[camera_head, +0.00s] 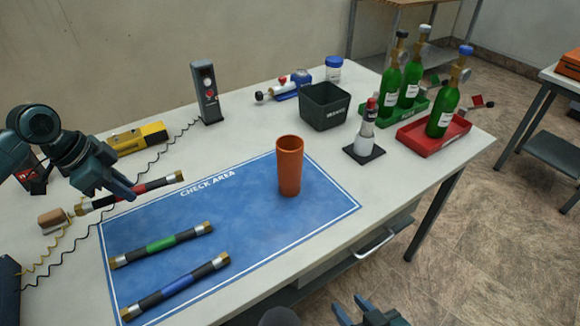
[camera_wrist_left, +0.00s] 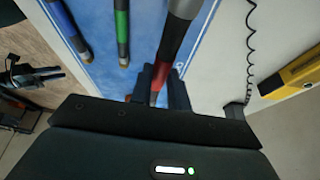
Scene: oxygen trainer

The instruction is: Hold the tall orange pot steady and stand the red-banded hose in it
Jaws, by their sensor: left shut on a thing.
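The tall orange pot (camera_head: 289,166) stands upright on the right part of the blue check-area mat (camera_head: 235,208). My left gripper (camera_head: 128,192) is shut on the red-banded hose (camera_head: 152,186) near the mat's upper left edge. In the left wrist view the red-banded hose (camera_wrist_left: 172,48) runs up and away between the fingers of the left gripper (camera_wrist_left: 162,85). Its red band is partly hidden by the fingers. My right gripper (camera_head: 372,312) shows at the bottom edge of the head view, apart from the pot; its fingers are spread and nothing is between them.
A green-banded hose (camera_head: 162,245) and a blue-banded hose (camera_head: 176,287) lie on the mat's left part. A dark bin (camera_head: 325,107), a small bottle on a black base (camera_head: 365,140) and green cylinders (camera_head: 441,112) stand behind and right of the pot. A yellow device (camera_head: 140,138) lies behind the left gripper.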

